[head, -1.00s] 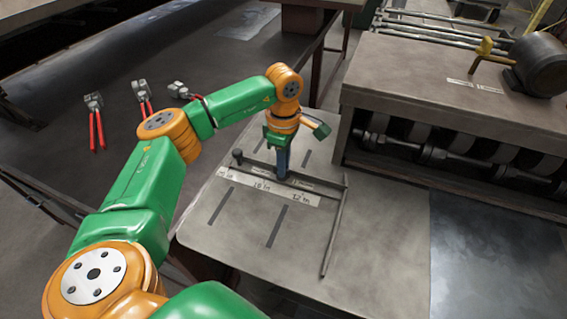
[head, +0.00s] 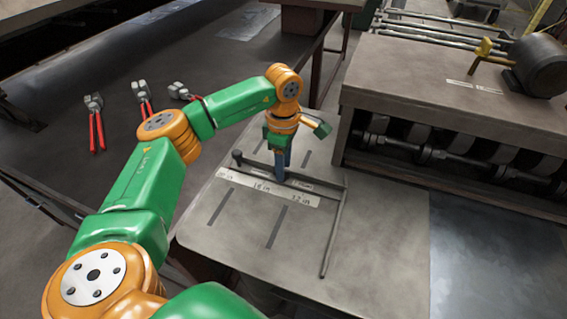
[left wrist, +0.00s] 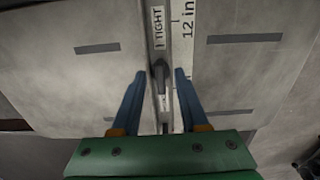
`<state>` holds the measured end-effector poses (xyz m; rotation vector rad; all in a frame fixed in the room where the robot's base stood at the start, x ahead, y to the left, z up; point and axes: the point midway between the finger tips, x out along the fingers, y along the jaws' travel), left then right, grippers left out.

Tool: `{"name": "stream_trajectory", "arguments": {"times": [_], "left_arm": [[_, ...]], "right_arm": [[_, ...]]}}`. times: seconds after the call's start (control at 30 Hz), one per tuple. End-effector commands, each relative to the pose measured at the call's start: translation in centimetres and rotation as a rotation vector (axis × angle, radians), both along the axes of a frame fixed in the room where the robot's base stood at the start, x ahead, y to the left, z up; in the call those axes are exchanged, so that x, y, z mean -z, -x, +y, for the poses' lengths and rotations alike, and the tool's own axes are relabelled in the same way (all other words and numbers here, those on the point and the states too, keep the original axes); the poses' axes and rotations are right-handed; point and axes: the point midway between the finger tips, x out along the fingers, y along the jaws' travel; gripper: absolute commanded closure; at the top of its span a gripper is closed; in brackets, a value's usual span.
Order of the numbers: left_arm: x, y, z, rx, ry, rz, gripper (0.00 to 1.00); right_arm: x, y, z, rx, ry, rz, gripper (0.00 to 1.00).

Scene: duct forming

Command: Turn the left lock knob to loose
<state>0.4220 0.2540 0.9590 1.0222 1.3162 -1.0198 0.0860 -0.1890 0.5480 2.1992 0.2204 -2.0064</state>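My left gripper (head: 282,176) points down over the fence bar (head: 318,187) on the grey table. In the left wrist view its two blue fingers (left wrist: 160,73) are apart, one on each side of the bar. A small dark lock knob (left wrist: 160,76) sits on the bar between them, its long side along the bar, with visible gaps to both fingers. A TIGHT label (left wrist: 158,27) lies beyond the knob; another label (left wrist: 166,102), too small to read, lies on the near side. In the head view the gripper hides this knob. My right gripper is out of view.
A ruler strip (head: 268,188) runs beside the bar, and a thin rod (head: 334,232) extends from its right end. A dark round post (head: 237,156) stands at its left end. The roller machine (head: 450,110) is close on the right. Several red-handled tools lie left.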

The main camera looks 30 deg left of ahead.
Motion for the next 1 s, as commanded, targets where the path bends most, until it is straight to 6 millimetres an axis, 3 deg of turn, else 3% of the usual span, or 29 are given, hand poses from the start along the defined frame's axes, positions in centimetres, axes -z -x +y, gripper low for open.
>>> {"name": "stream_trajectory", "arguments": {"times": [0.17,0.4,0.5,0.9,1.0], "left_arm": [[-0.7,-0.1,0.0,0.001,0.0,-0.002,0.56],[-5.7,-0.1,-0.1,0.001,0.001,-0.003,0.56],[-6.8,0.0,0.0,0.0,0.0,-0.001,0.56],[-7.1,0.0,0.0,0.0,0.0,0.0,0.56],[-8.0,0.0,0.0,0.0,0.0,0.0,0.56]], "right_arm": [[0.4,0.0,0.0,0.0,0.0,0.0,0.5],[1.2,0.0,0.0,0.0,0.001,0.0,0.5],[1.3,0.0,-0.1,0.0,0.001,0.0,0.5],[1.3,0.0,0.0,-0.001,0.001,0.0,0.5],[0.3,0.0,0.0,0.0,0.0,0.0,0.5]]}}
